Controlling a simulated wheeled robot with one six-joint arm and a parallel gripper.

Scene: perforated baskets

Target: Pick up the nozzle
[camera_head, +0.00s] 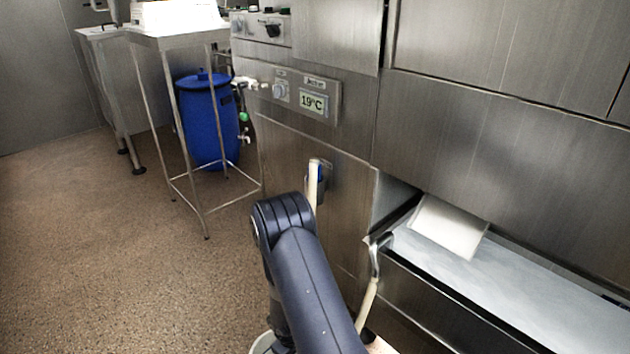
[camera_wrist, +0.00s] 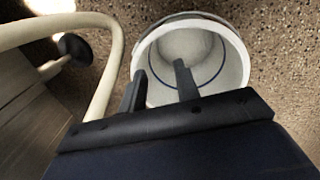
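In the head view, a curved metal nozzle-like piece (camera_head: 376,258) hangs at the corner of the steel trough, with a cream hose (camera_head: 367,303) running down from it. A second upright cream piece (camera_head: 312,184) with blue behind it stands at the machine front. I cannot tell for sure which is the nozzle. My gripper is hidden in the head view behind my dark arm. In the wrist view my gripper (camera_wrist: 160,72) points down with its two dark fingers apart and nothing between them. A cream hose (camera_wrist: 115,50) loops to the left of the fingers, apart from them.
A white bucket (camera_wrist: 233,55) stands on the speckled floor below my gripper. The steel trough (camera_head: 450,302) holds a white block (camera_head: 448,226). A blue barrel (camera_head: 208,122) and a metal-legged stand (camera_head: 148,85) are at the back left. The brown floor (camera_head: 90,240) at left is clear.

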